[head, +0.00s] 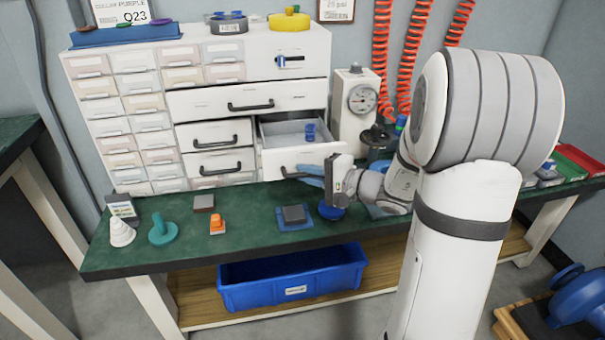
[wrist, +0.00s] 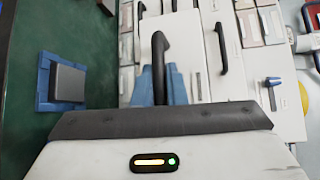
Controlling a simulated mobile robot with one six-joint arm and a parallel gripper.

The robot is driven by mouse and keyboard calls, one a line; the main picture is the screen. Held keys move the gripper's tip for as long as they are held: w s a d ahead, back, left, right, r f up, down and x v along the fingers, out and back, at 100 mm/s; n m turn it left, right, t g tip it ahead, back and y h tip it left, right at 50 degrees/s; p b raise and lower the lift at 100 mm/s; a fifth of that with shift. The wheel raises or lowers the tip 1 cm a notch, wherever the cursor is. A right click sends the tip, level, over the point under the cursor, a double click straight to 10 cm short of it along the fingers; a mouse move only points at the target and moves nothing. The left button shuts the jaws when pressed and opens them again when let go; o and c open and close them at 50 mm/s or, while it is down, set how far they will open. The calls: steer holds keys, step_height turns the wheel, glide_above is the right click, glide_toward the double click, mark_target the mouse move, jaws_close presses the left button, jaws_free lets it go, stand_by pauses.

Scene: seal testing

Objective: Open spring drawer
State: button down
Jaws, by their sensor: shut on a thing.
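One drawer (head: 290,157) at the lower right of the white cabinet is pulled out, its grey inside showing from above. A small blue part (head: 310,132) stands in it. I cannot read a label on its front. My gripper (head: 312,176) is at the drawer's front, on its black handle (head: 290,173). In the wrist view, the blue fingers of my gripper (wrist: 160,86) lie on both sides of the black handle (wrist: 160,50) and are shut on it. My wrist and arm hide the right end of the drawer front.
The other cabinet drawers (head: 220,162) look shut. On the green bench (head: 260,214) are a grey block on a blue mat (head: 295,224), an orange part (head: 217,224), a teal part (head: 162,231) and a white cone (head: 121,232). A gauge (head: 362,99) stands right of the cabinet.

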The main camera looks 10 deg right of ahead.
steer(key=shift+d, duration=0.2)
steer(key=c, duration=1.7)
jaws_free()
steer(key=shift+w+d, duration=0.1)
steer(key=shift+c, duration=0.2)
steer(key=shift+o, duration=1.3)
steer(key=shift+a, duration=0.2)
steer(key=p+v, duration=0.1)
steer(key=v, duration=0.7)
